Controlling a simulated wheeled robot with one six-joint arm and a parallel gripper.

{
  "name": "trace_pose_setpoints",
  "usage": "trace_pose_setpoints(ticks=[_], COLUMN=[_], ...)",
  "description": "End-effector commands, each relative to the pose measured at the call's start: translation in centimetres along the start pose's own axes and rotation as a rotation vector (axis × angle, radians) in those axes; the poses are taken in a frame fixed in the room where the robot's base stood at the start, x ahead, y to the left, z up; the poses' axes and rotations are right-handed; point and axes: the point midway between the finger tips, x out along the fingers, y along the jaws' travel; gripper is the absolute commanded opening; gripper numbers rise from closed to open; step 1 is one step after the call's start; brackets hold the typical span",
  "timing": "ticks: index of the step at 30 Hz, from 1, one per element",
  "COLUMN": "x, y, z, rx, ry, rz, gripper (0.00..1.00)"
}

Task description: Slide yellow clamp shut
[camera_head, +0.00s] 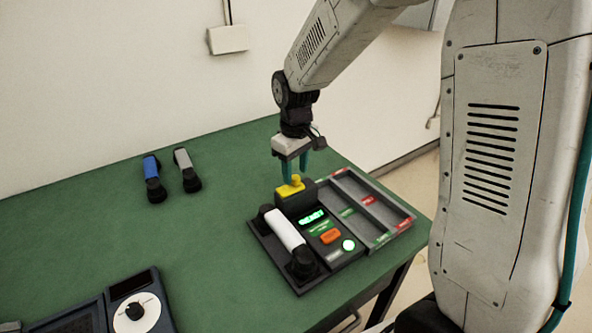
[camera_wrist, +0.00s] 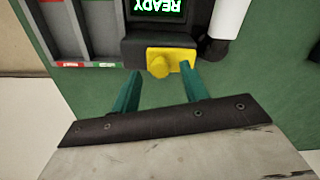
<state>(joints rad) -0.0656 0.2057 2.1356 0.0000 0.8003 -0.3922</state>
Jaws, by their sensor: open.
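The yellow clamp (camera_head: 291,187) sits on top of a dark block at the back of the phone console (camera_head: 266,238). In the wrist view the clamp (camera_wrist: 172,61) is a yellow plate with a round knob. My gripper (camera_head: 297,180) points down at the clamp. In the wrist view its two teal fingers (camera_wrist: 161,72) are spread apart, one to each side of the knob, with nothing held between them. I cannot tell whether a finger touches the clamp. The console's screen (camera_wrist: 158,6) reads READY.
A white handset (camera_head: 285,231) lies on the console's left side. A grey divided tray (camera_head: 408,219) adjoins it on the right. A blue handset (camera_head: 152,168) and a grey handset (camera_head: 184,160) lie at the back left. A dial device (camera_head: 139,312) is at the front left. Green table between is clear.

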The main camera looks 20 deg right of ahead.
Motion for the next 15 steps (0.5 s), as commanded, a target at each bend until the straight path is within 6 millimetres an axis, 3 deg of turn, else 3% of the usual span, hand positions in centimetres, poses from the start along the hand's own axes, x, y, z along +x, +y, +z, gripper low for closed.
trace_pose_setpoints(ticks=[10,11,15], x=[0.71,0.71,0.70], y=[-0.03,-0.03,-0.03], z=[0.00,0.00,0.01], rx=[0.000,0.000,0.000], ry=[0.000,0.000,0.000], rz=[0.000,0.000,0.000], gripper=[0.45,0.42,0.03])
